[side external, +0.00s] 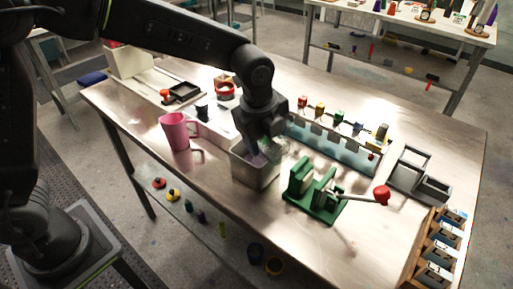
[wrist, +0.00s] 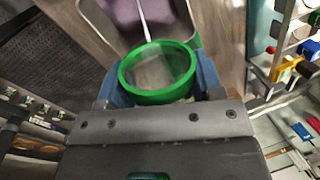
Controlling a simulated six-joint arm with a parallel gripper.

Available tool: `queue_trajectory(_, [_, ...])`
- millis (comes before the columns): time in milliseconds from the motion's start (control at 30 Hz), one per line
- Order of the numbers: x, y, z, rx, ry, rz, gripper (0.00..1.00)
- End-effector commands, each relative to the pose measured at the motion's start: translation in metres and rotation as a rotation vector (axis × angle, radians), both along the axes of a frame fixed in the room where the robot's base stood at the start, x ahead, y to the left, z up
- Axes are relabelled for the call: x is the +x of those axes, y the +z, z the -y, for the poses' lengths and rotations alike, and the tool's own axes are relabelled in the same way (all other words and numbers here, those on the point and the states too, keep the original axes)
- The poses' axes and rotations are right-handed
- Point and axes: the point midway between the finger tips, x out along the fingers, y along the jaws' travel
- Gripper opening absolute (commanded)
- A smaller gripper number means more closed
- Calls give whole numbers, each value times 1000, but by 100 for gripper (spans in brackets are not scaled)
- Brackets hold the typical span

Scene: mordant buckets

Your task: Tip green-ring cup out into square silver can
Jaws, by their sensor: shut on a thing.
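My gripper (side external: 264,148) is low over the square silver can (side external: 256,178), which stands open-topped near the middle of the table. In the wrist view its two blue fingers (wrist: 158,82) are shut on the green-ring cup (wrist: 155,97), one finger on each side. The green ring rims the cup's round mouth, and the inside looks pale and see-through. In the side view the cup is mostly hidden by my gripper; its tilt and contents cannot be told. A purplish patch with a thin white line shows beyond the cup in the wrist view.
A pink pitcher (side external: 176,132) stands left of the can. A green press (side external: 315,192) with a red-knobbed lever stands close on the right. Behind is a rack (side external: 335,146) with several coloured-top items. A grey tray (side external: 408,172) lies far right. Bare table lies in front of the pitcher.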

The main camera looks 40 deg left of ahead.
Motion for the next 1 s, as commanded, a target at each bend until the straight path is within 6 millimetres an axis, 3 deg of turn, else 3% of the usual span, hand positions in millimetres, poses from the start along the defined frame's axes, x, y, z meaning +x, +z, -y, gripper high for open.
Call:
queue_trajectory(800, [1,2,-2,-81,-1,-21,33])
queue_trajectory(1000, [-2,0,10,139,-9,40,33])
